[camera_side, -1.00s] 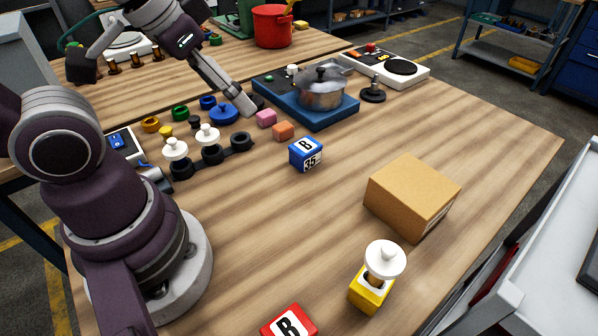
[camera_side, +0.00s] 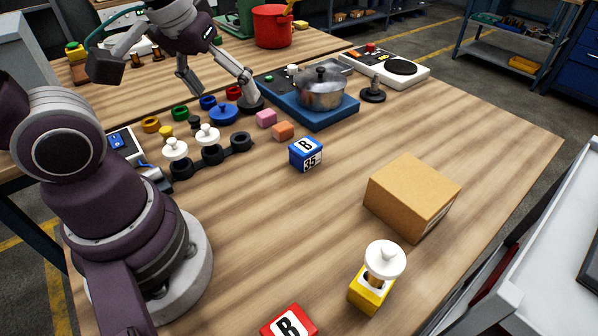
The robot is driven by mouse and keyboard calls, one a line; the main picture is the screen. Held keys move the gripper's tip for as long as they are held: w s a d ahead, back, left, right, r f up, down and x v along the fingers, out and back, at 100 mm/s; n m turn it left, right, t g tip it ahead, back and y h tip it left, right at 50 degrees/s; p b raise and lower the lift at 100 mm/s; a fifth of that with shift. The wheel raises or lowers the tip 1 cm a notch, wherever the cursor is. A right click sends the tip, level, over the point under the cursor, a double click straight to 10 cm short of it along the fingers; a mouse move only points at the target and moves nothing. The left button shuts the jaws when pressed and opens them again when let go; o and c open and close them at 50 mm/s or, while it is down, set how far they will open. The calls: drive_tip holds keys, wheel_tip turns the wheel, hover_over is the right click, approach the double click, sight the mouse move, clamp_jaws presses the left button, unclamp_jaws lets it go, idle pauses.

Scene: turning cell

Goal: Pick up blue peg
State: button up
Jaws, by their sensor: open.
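A blue round piece with a small knob on top (camera_side: 223,114) stands on the wooden table, left of the pink block. It is the nearest match to a blue peg, but its lower part is hidden. My gripper (camera_side: 220,86) is open and empty, its two fingers spread wide above and behind the blue piece. The right fingertip shows just above a dark round piece (camera_side: 251,104); I cannot tell whether they touch.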

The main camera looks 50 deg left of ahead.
drive_tip(key=a+f+n+g+y, duration=0.2)
drive_tip(key=a+f+n+g, duration=0.2)
drive_tip(key=a+n, duration=0.55)
drive_tip(key=n+g, duration=0.3)
drive_tip(key=n, duration=0.7)
approach(176, 142)
drive_tip(key=f, duration=0.2)
drive_tip(key=shift+n, duration=0.25)
drive_tip(key=x, duration=1)
drive_tip(key=shift+s+a+r, duration=0.1)
drive_tip(key=shift+s+a, duration=0.15)
drive_tip(key=shift+a, duration=0.05)
drive_tip(key=c, duration=1.3)
